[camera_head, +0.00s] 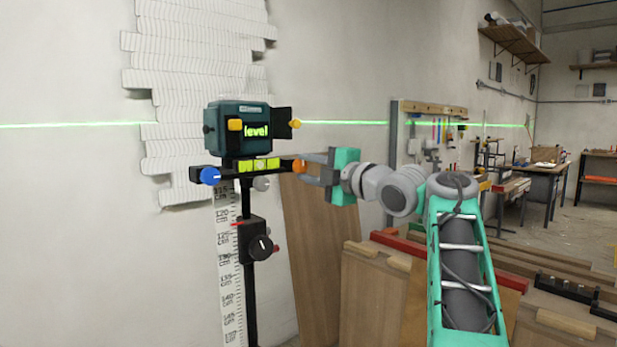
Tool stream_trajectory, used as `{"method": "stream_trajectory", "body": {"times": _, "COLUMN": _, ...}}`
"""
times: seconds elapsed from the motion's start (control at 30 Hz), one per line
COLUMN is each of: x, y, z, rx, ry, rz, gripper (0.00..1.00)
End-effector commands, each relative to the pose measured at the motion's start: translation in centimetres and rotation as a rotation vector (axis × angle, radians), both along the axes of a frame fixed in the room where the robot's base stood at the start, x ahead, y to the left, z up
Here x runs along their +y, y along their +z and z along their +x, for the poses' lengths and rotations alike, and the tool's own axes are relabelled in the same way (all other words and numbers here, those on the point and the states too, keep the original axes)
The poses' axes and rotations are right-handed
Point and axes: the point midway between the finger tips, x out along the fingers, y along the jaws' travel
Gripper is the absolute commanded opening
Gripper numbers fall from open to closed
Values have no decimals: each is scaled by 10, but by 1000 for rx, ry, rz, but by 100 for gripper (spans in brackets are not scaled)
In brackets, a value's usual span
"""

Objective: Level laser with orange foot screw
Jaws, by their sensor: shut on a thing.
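The laser (239,127) is a dark teal box on a black stand, and its display reads "level" in bright yellow-green. A green laser line runs across the wall on both sides of it. Below the box is a black base bar with a yellow-green bubble vial (259,164). A blue foot screw (210,176) is at the bar's left end, and a grey one (262,184) is under the middle. The orange foot screw (299,166) is at the right end. My gripper (308,167) reaches in from the right and is shut on the orange screw, its fingers partly around it.
A black clamp with a round knob (260,247) is on the stand's post (247,290). A white centimetre scale (229,265) hangs beside it. Wooden panels (320,250) lean behind my arm. Workbenches (540,172) stand far right.

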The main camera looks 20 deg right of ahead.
Motion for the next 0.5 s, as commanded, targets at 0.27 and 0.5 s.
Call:
{"method": "stream_trajectory", "body": {"times": 0.27, "x": 0, "y": 0, "z": 0, "rx": -19, "ry": 0, "rz": -59, "gripper": 0}}
{"method": "stream_trajectory", "body": {"times": 0.5, "x": 0, "y": 0, "z": 0, "rx": -22, "ry": 1, "rz": -65, "gripper": 0}}
